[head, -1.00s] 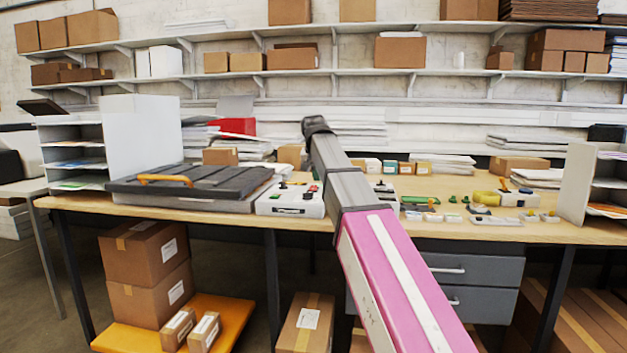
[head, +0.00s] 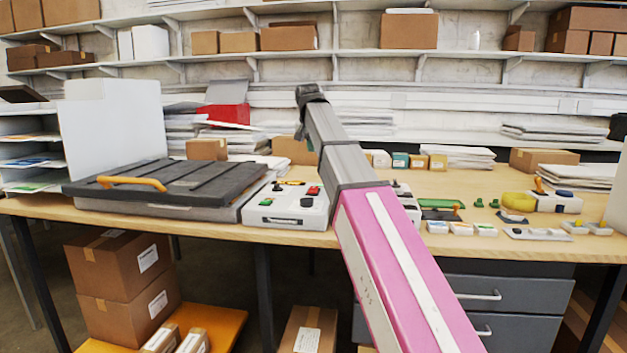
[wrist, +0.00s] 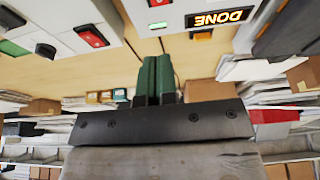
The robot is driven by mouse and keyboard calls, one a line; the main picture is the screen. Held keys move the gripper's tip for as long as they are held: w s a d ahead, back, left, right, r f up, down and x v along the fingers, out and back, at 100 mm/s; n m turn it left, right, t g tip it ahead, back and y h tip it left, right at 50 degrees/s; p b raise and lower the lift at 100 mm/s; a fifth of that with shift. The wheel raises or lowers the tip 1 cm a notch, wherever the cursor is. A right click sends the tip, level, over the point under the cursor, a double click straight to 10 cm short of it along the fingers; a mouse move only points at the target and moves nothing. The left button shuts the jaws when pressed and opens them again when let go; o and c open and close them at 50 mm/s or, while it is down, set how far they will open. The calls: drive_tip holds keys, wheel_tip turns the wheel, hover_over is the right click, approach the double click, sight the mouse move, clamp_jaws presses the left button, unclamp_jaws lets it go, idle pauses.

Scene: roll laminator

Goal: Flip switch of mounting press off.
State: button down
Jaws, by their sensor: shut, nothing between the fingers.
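The mounting press (head: 175,180) appears to be the wide grey unit with a dark ribbed lid and orange handle, on the left of the table. A white control box (head: 270,211) stands beside it, with a red switch (head: 314,190) on top. The wrist view shows a lit "DONE" display (wrist: 219,18) with a red switch (wrist: 157,3) and green light (wrist: 157,25) beside it. My gripper (wrist: 154,62) has its dark green fingers together, empty, apart from the panels. In the head view the arm's dark end (head: 310,93) is above the table; its fingers cannot be made out.
Another white panel with a red rocker (wrist: 92,37) is at the wrist view's upper left. Small boxes (head: 420,161) and small parts lie right of my arm. Bare table shows at the right (head: 470,182).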

sight(314, 187)
drive_tip(key=shift+f, duration=0.1)
drive_tip(key=x, duration=1.3)
drive_tip(key=shift+s+f, duration=0.2)
drive_tip(key=shift+f, duration=0.3)
